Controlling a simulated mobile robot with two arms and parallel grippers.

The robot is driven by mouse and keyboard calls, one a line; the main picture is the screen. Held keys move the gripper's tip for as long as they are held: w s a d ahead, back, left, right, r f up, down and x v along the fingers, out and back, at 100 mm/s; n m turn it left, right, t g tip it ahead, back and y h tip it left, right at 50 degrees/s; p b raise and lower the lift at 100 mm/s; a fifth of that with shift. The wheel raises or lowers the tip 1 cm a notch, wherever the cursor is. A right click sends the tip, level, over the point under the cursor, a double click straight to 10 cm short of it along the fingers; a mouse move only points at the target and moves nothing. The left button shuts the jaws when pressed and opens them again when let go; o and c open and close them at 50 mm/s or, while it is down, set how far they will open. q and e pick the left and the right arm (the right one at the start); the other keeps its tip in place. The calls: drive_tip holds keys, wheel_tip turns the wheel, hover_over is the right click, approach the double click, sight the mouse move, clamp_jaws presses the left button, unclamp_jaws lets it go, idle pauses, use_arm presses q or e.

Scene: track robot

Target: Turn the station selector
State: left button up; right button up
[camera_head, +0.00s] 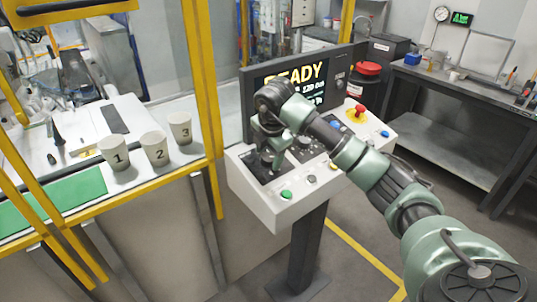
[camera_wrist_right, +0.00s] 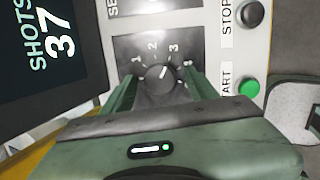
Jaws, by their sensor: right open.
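The station selector (camera_wrist_right: 158,80) is a dark round knob on a dark plate (camera_wrist_right: 128,48) with white numbers, among them 1, 2 and 3. Its white mark points up and slightly right in the right wrist view, roughly toward 3. My right gripper (camera_wrist_right: 162,85) is open, with one green finger on each side of the knob. I cannot tell whether the fingers touch it. In the head view my right gripper (camera_head: 268,158) is over the left part of the control box (camera_head: 245,188) and hides the knob. My left gripper is not in view.
A green START button (camera_wrist_right: 249,88) and a dark STOP button (camera_wrist_right: 250,14) are right of the selector plate. A red emergency button (camera_head: 359,109) and the READY screen (camera_head: 290,75) are close by. Yellow framing (camera_head: 203,80) and numbered cups (camera_head: 156,149) stand left.

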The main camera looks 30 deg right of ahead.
drive_tip(key=b+v, duration=0.2)
drive_tip(key=v, duration=0.5)
drive_tip(key=shift+r, duration=0.35)
drive_tip(key=shift+s, duration=0.1)
